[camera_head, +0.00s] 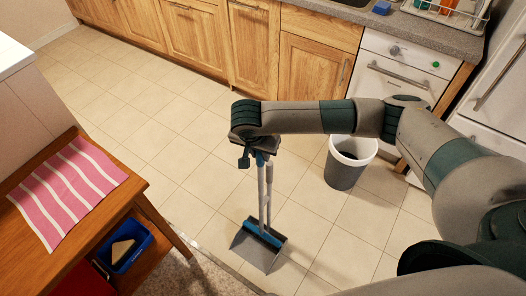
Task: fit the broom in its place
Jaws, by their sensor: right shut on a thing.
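My right gripper (261,152) is in the middle of the head view, pointing down. It is shut on the top of the broom (269,185), whose thin handle hangs upright below it. A second light handle runs close beside it down to a grey dustpan (255,250) with a blue edge, at floor level. The broom's lower end is at the dustpan, and I cannot tell whether the two touch. The jaws are partly hidden by the wrist. My left gripper is not in view.
A grey bin with a white rim (352,152) stands right of the broom. A wooden table (150,200) with a pink striped cloth (68,190) is at left, a blue box (128,248) below its top. Wooden cabinets (190,38) line the back. Tiled floor between is clear.

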